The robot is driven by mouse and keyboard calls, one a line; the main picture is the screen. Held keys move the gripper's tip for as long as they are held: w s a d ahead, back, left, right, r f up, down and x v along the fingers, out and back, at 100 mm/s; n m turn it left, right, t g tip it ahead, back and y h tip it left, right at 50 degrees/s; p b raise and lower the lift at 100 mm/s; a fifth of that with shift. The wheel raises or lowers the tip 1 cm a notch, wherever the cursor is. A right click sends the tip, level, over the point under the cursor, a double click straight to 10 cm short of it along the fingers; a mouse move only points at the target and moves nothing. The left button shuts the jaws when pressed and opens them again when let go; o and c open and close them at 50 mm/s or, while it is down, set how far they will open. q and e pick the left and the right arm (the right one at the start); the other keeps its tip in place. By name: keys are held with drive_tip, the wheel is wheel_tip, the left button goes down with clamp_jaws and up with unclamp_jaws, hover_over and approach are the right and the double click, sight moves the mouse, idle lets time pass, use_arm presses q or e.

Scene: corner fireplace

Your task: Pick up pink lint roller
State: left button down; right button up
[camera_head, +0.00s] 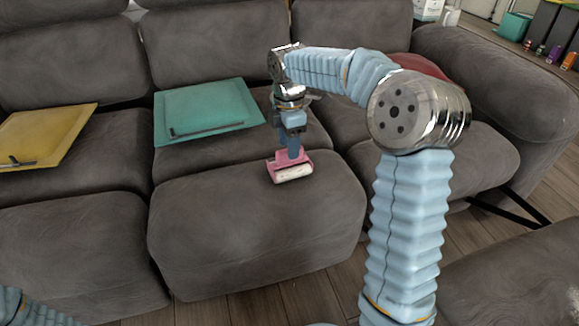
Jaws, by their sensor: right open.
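The pink lint roller (289,169) lies on the middle seat of the grey sofa, near the seat's front edge. Its white roll faces the front. My right gripper (293,150) points down right above and behind the roller, with its fingers at the roller's pink top. The gripper is open; whether the fingers touch the roller cannot be told. The gripper's far side is hidden. My left gripper is out of the picture; only a bit of my left arm shows at the bottom left corner.
A green board (208,108) with a dark stick lies on the middle seat, left of my right gripper. A yellow board (45,137) lies on the left seat. The sofa back (213,40) rises behind. A red item (419,68) lies by the right armrest (497,75).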

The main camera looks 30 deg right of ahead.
wheel_tip(320, 180, down, 3)
drive_tip(key=shift+d+f, duration=0.1)
drive_tip(key=shift+f, duration=0.05)
clamp_jaws()
idle(0.4)
drive_tip(key=r, duration=0.4)
drive_tip(key=shift+s+d+p, duration=0.15)
drive_tip(key=shift+d+p, duration=0.1)
drive_tip(key=shift+p, duration=0.05)
drive_tip(key=s+d+r+p, duration=0.1)
drive_tip(key=s+d+r, duration=0.8)
drive_tip(key=d, duration=0.1)
drive_tip(key=shift+p, duration=0.35)
